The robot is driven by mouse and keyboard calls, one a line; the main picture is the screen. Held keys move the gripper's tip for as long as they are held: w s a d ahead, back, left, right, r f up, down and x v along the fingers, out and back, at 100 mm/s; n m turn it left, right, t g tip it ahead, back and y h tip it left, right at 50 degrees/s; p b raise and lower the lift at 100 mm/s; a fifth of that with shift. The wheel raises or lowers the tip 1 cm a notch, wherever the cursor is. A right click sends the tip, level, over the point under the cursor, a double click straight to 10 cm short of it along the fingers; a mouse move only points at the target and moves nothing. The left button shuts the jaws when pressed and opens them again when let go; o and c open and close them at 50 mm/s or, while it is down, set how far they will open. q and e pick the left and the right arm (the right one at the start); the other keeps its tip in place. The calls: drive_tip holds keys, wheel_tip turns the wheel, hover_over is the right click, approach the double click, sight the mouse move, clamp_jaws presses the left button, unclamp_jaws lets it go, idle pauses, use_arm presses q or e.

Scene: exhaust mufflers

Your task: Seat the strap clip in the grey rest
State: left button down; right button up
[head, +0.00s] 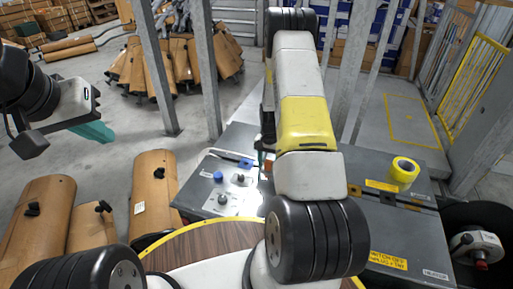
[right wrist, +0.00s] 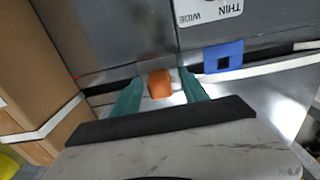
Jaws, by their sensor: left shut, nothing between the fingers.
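In the right wrist view an orange block-shaped piece (right wrist: 159,84), possibly the strap clip, lies between the teal fingertips of my right gripper (right wrist: 160,86). I cannot tell whether the fingers touch it. A grey upright part (right wrist: 156,45) stands just beyond it; I cannot tell whether this is the grey rest. A blue piece with a dark square (right wrist: 223,55) sits to the right, beside a pale band. In the head view my right arm mostly hides its gripper and the work spot. My left gripper (head: 95,132) is shut and empty, above the floor at left.
A grey bench (head: 375,215) bears a yellow tape roll (head: 403,173), and a lighter panel with a blue knob (head: 218,177) lies left of my right arm. A grey post (head: 158,70) rises between my arms. A round wood-topped table (head: 205,245) is nearest.

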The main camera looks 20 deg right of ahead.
drive_tip(key=shift+r, duration=0.1)
wheel_tip(320, 180, up, 8)
drive_tip(key=shift+f, duration=0.2)
idle(0.5)
drive_tip(key=shift+r, duration=0.15)
drive_tip(key=s+a+r+n+t+y, duration=0.1)
drive_tip(key=s+a+r+n, duration=0.2)
drive_tip(key=r, duration=0.9)
drive_tip(key=s+a+r+t, duration=0.2)
drive_tip(key=s+a+r, duration=0.15)
drive_tip(key=r, duration=0.85)
drive_tip(key=s+a+r+n+t, duration=0.1)
drive_tip(key=s+a+r, duration=0.1)
drive_tip(key=s+r, duration=0.2)
drive_tip(key=s+a+r+n+t, duration=0.1)
drive_tip(key=s+a+r+n, duration=0.1)
drive_tip(key=s, duration=0.6)
drive_tip(key=s+a+r+n+t+y, duration=0.1)
drive_tip(key=s+a+r+n, duration=0.1)
drive_tip(key=s+r, duration=0.3)
drive_tip(key=shift+s+a+r, duration=0.4)
drive_tip(key=shift+s+a, duration=0.4)
drive_tip(key=shift+s, duration=0.3)
